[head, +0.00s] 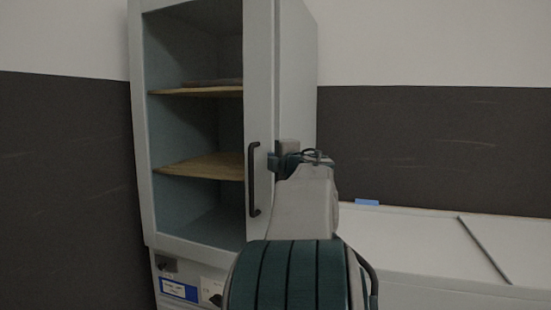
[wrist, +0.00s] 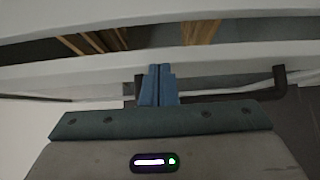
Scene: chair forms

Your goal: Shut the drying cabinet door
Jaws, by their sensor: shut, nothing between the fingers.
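The drying cabinet (head: 137,130) is a tall light-grey box, and its inside with wooden shelves shows to the left of the door. Its door (head: 259,75) stands open, seen nearly edge-on, with a dark bar handle (head: 252,180). My gripper (head: 272,162) is at the door beside the handle, to its right, with the fingers shut and empty. In the wrist view the closed blue fingers (wrist: 157,85) point at the pale door panel (wrist: 230,58); I cannot tell whether they touch it. The dark handle (wrist: 281,82) shows there at the right.
Wooden shelves (head: 200,167) sit inside the cabinet, with a flat item on the upper one. A blue-and-white label (head: 180,291) and a small knob are below. A white counter (head: 420,238) with a small blue object (head: 367,202) stands at the right. Dark wall panels are behind.

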